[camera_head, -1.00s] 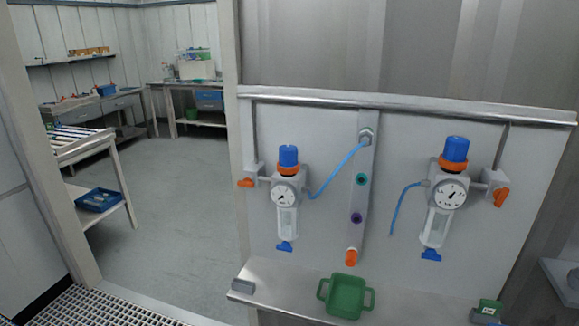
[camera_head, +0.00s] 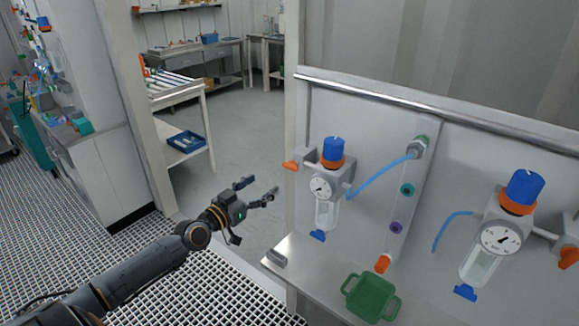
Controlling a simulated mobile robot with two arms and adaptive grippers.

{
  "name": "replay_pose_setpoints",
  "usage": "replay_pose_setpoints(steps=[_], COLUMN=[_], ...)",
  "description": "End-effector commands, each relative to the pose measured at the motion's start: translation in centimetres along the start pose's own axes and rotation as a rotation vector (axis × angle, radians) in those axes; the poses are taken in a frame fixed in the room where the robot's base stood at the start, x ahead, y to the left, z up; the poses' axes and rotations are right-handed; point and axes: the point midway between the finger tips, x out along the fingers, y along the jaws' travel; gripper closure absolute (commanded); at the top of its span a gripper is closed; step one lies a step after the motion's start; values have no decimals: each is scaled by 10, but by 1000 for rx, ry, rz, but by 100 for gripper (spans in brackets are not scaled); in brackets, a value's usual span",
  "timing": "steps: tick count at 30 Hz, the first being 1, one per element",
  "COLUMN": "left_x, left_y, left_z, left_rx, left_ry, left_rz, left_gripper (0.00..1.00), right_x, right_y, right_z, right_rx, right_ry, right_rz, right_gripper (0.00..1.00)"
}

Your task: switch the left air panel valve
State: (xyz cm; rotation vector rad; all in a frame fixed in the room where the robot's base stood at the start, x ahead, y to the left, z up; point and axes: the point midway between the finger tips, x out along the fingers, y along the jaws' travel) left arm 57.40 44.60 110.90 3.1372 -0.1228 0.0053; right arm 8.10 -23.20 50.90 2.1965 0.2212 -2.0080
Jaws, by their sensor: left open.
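The air panel (camera_head: 385,110) stands at the right with two regulators. The left air panel valve is a small orange handle (camera_head: 291,165) at the left of the left regulator (camera_head: 326,185), which has a blue knob and a round gauge. My left gripper (camera_head: 261,191) is open and empty, its fingers pointing right toward the panel. In the picture it is left of and a little below the orange handle, apart from it. A second orange handle (camera_head: 568,257) sits by the right regulator (camera_head: 500,235), cut by the right edge. My right gripper is not in view.
A green tray (camera_head: 370,298) and a grey block (camera_head: 277,258) lie on the ledge (camera_head: 325,280) below the panel. A door post (camera_head: 140,110) stands left; the floor beyond is clear.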

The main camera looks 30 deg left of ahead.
Motion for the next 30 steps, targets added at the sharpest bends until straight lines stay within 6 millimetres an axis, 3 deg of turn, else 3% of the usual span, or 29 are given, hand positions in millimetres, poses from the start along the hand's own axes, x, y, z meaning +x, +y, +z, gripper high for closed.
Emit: replay_pose_setpoints(steps=[4, 18, 30], left_x=[26, 96, 112], left_y=[0, 0, 0], left_z=[-2, 1, 0], left_rx=[-1, -2, 0], left_ry=[4, 2, -1], left_rz=[-1, -1, 0], left_gripper=[28, 28, 28], right_x=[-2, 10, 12], right_y=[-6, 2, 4], right_z=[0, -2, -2], right_rx=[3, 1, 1], right_ry=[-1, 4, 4], right_rz=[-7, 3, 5], right_gripper=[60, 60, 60])
